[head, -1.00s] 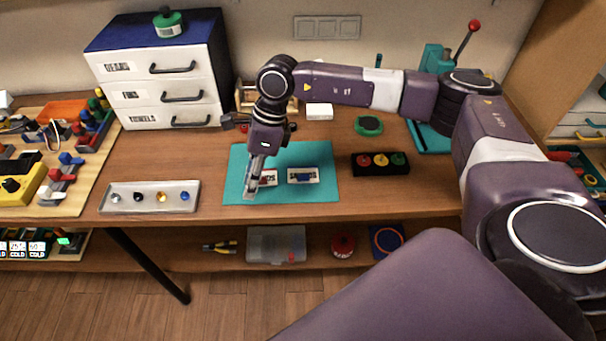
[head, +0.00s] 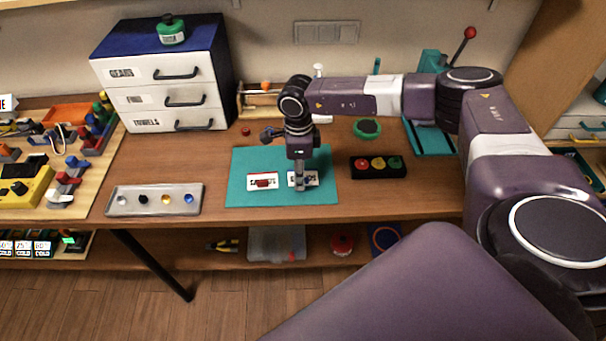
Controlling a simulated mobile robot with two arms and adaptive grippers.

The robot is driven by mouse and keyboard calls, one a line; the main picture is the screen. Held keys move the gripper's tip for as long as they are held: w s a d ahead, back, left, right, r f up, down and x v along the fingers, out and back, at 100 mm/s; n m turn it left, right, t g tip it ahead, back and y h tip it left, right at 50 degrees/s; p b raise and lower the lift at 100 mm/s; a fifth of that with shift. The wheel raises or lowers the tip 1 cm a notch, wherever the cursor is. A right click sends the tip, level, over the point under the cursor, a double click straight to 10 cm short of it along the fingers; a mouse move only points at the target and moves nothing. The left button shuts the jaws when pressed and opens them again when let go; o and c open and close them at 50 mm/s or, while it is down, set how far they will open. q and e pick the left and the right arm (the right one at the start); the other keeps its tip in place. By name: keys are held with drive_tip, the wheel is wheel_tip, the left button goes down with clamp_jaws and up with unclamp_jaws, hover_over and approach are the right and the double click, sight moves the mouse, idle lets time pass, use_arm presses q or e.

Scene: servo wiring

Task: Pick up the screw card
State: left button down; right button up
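Two small white cards lie side by side on the teal mat (head: 240,190). The left card (head: 263,181) has a red mark and the right card (head: 311,178) has a blue one. Their printing is too small to read surely, so I cannot tell which is the screw card. My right gripper (head: 300,186) points down over the right card and hides its middle. The fingers look close together, but whether they are shut on the card is unclear. The right card appears to lie on the mat. My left gripper is out of view.
A black block with red, yellow and green buttons (head: 378,177) stands right of the mat. A grey tray (head: 150,208) with small coloured parts lies to the left. A white drawer cabinet (head: 140,97) stands behind. Bare tabletop surrounds the mat.

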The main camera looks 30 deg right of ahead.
clamp_jaws()
idle(0.3)
